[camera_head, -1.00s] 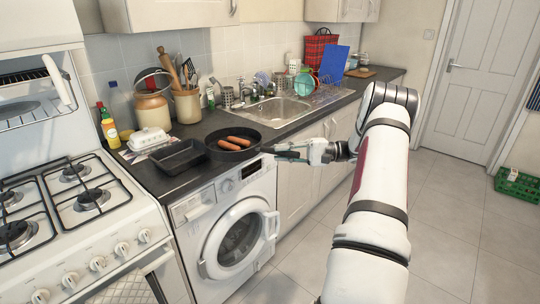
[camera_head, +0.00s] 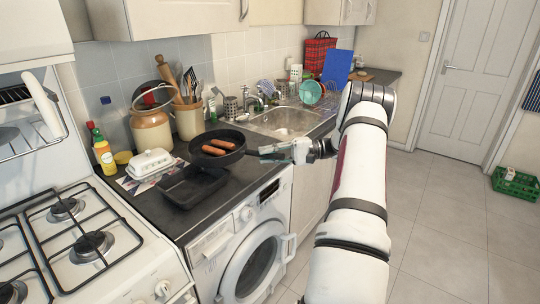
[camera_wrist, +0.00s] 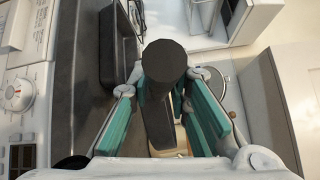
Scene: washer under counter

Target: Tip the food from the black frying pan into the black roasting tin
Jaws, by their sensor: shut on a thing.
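The black frying pan (camera_head: 232,158) holds two brown sausages (camera_head: 214,147) lying side by side. It appears slightly above the counter, just behind and right of the black roasting tin (camera_head: 180,196), roughly level. The tin sits on the counter near its front edge and looks empty. It shows also at the upper left of the wrist view (camera_wrist: 106,50). My gripper (camera_head: 290,152) is shut on the pan's handle, to the right of the pan. In the wrist view the dark handle (camera_wrist: 164,66) stands between my teal fingers; the pan's bowl is mostly hidden there.
A white butter dish (camera_head: 151,162) is behind the tin. Sauce bottles (camera_head: 104,155), jars (camera_head: 151,128) and a sink (camera_head: 285,122) line the back of the counter. The gas hob (camera_head: 85,235) is to the left, the washer (camera_head: 255,250) below.

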